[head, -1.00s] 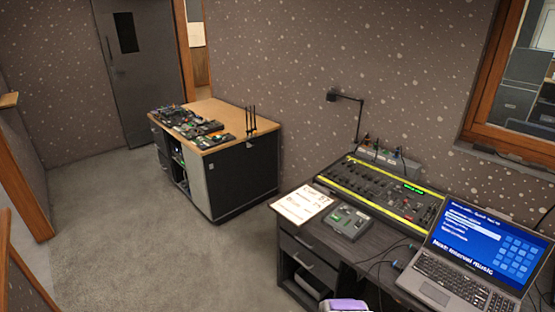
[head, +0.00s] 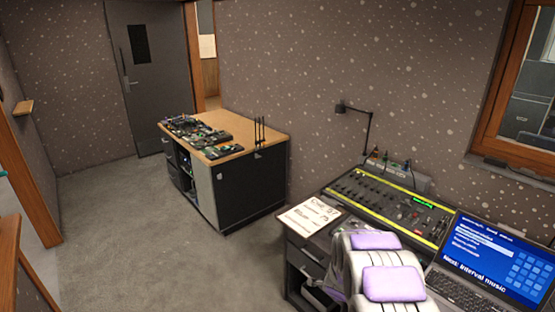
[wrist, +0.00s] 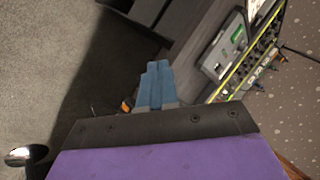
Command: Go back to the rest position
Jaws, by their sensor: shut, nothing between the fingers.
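My gripper (wrist: 158,68) shows in the wrist view with its two blue fingers together and nothing between them. It is beside the front of the dark desk, with grey carpet to the left. In the head view my arm, white with purple pads, rises from the bottom edge in front of the desk; the fingers cannot be made out there. The lighting fader desk (head: 372,196), black with yellow edges, lies on the desk behind my arm. Part of it also shows at the upper right of the wrist view (wrist: 262,50).
A laptop (head: 492,252) stands at the right of the desk, and a paper sheet (head: 309,216) lies at its left corner. A lamp (head: 367,130) stands behind. A wood-topped cabinet (head: 262,146) with electronics stands farther back. Open carpet (head: 135,225) lies at left.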

